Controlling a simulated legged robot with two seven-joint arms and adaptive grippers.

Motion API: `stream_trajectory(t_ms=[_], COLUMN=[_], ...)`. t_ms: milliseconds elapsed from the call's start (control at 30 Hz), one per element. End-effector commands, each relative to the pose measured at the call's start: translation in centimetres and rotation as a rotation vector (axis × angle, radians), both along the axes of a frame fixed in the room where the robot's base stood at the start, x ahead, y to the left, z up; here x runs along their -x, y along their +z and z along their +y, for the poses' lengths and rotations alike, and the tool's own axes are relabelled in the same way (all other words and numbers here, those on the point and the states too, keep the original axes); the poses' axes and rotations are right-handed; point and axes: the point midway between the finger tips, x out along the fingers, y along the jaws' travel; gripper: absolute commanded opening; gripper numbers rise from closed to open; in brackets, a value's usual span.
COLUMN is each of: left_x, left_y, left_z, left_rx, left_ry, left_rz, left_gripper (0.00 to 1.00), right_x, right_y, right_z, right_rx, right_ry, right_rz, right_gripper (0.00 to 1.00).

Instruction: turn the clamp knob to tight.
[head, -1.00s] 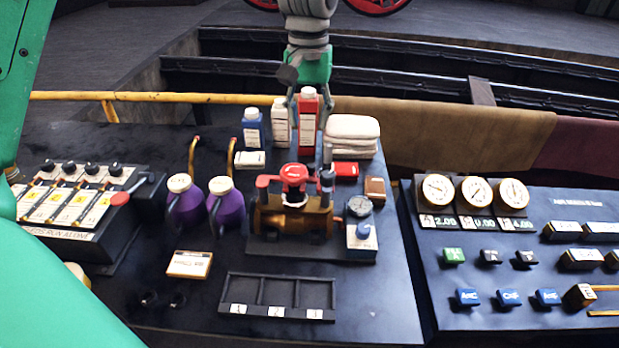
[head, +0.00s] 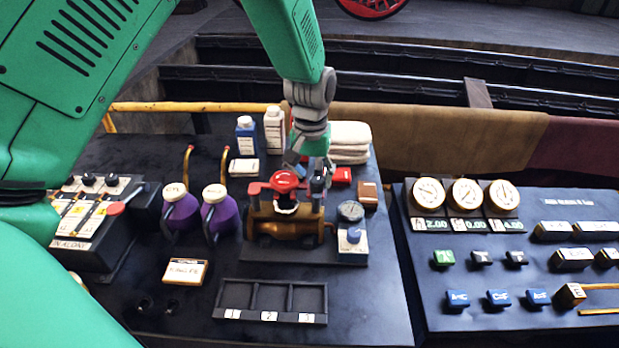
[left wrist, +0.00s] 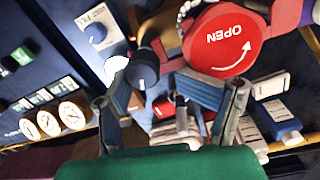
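A dark knob with a white line, which looks like the clamp knob (head: 318,183), stands at the right end of the brass valve (head: 285,228). It also shows in the left wrist view (left wrist: 143,70). My left gripper (head: 310,163) is over and just behind this knob, pointing down. In the left wrist view my left gripper (left wrist: 168,105) has its fingers spread, with the knob between them in the picture. I cannot tell whether either finger touches it. The red handwheel (left wrist: 222,38) marked OPEN is close beside the right finger. My right gripper is out of view.
A gauge block with a blue knob (head: 353,236) stands right of the valve. Bottles, including a blue one (head: 246,137), and folded white towels (head: 350,137) are behind. Purple jugs (head: 180,212) stand left. An empty numbered rack (head: 270,301) lies in front.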

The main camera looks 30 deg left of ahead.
Motion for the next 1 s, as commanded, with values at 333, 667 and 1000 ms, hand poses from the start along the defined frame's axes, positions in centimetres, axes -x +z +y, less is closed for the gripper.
stream_trajectory(t_ms=[333, 667, 1000], left_x=[0.92, 0.61, 0.61], left_y=[-0.75, -0.82, -0.69], left_z=[-0.06, -0.04, -0.11], left_rx=[-0.002, -0.004, 0.0], left_ry=[-0.001, 0.001, -0.001], left_rz=[0.021, 0.022, 0.016], left_gripper=[0.35, 0.01, 0.0], right_x=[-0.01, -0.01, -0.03], right_y=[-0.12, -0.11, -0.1], right_z=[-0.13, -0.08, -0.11], right_rx=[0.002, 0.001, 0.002], right_ry=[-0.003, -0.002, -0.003], right_rz=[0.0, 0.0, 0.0], right_gripper=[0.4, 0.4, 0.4])
